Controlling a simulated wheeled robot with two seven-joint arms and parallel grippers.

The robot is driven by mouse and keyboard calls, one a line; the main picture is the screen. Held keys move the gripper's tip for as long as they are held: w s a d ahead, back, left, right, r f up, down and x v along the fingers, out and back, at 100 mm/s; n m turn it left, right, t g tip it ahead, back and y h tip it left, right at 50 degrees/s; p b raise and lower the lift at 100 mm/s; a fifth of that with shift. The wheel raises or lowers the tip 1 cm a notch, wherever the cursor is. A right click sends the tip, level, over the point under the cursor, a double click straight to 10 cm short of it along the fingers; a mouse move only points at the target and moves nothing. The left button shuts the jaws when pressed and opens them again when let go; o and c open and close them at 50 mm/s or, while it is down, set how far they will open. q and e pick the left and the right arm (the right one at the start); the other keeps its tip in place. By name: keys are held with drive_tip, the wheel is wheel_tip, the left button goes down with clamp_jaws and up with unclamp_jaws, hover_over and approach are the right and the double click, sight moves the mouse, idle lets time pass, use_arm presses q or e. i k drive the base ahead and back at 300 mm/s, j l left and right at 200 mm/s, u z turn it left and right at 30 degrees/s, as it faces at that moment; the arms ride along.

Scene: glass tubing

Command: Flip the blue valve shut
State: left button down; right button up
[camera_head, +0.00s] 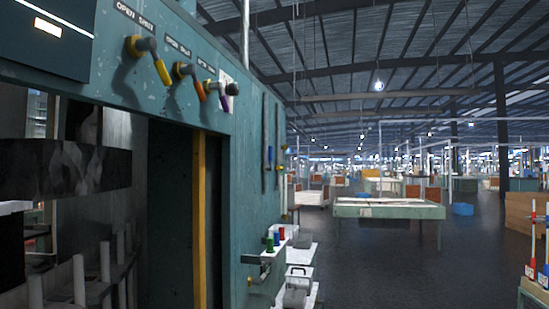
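A row of three valves sits high on the teal panel (120,60) at the upper left, under labels that read open and shut. The nearest valve has a yellow handle (162,71) slanting down to the right. The middle valve has an orange handle (199,90), also hanging down. The farthest valve has a dark knob and a short purple-blue handle (225,103) pointing down; it is the bluest of the three. A white plate shows behind it. Its small label is too blurred to read. Neither gripper is in view.
Below the valves is a dark opening with a yellow vertical strip (199,215) and grey posts (79,280). White bins (299,270) and small coloured spools (281,233) stick out at the panel's right side. Open floor (400,262) lies to the right, with a green-edged table (388,210) beyond.

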sight(269, 167)
drive_tip(key=i+l+u, duration=0.2)
drive_tip(key=i+l, duration=0.15)
drive_tip(key=i, duration=0.15)
drive_tip(key=i+l+u, duration=0.15)
drive_tip(key=i+l, duration=0.3)
drive_tip(key=i+l+u, duration=0.2)
drive_tip(key=i+l, duration=0.25)
drive_tip(key=i+l+u, duration=0.15)
drive_tip(key=i+l, duration=0.35)
drive_tip(key=i+l+u, duration=0.2)
drive_tip(key=i+l, duration=0.2)
drive_tip(key=l, duration=0.3)
